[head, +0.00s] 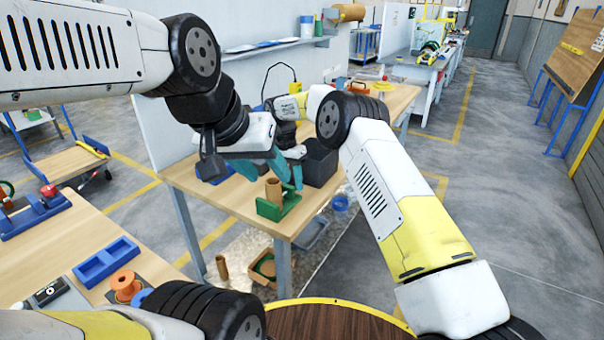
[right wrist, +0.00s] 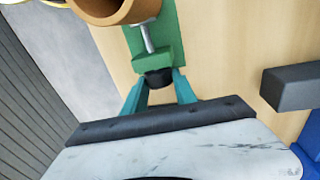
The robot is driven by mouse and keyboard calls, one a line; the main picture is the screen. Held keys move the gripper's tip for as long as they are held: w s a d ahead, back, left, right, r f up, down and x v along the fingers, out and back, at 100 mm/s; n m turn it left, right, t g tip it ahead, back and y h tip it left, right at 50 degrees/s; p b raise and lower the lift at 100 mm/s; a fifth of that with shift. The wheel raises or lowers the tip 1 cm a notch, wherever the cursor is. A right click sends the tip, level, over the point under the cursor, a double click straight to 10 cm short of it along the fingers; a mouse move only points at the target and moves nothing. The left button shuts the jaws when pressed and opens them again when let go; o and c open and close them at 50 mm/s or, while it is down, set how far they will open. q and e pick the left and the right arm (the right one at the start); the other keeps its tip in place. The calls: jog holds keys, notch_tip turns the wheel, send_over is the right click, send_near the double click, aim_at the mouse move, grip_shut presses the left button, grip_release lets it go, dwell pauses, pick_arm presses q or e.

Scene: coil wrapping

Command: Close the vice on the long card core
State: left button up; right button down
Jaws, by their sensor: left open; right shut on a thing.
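The green vice (head: 279,206) stands near the front corner of the wooden bench. The brown card core (head: 273,190) stands upright in it. In the right wrist view the hollow core (right wrist: 131,17) is cut off by the top edge, beside the green vice body (right wrist: 153,58) and its metal screw (right wrist: 147,36). My right gripper (right wrist: 158,92) has its teal fingers shut on the dark knob (right wrist: 157,79) at the screw's end. My left gripper (head: 268,163) is open and empty just above and behind the core. Whether both jaws touch the core is hidden.
A blue tray (head: 107,261) and an orange spool (head: 125,286) are on the nearer left table. A round dark wood top (head: 335,322) is in front. The bench's front edge is close to the vice.

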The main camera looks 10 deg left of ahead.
dwell(0.3)
jog(key=c, duration=1.3)
grip_release()
jog(key=shift+o, duration=0.2)
jog(key=shift+w+a+r, duration=0.1)
jog(key=shift+a+r, duration=0.1)
jog(key=shift+r, duration=1.1)
jog(key=shift+w+a+r, duration=0.1)
jog(key=shift+a+r, duration=0.1)
jog(key=shift+r, duration=1.05)
jog(key=shift+w+a+r, duration=0.1)
jog(key=shift+a+r, duration=0.1)
jog(key=shift+r, duration=1.1)
jog(key=shift+o, duration=0.3)
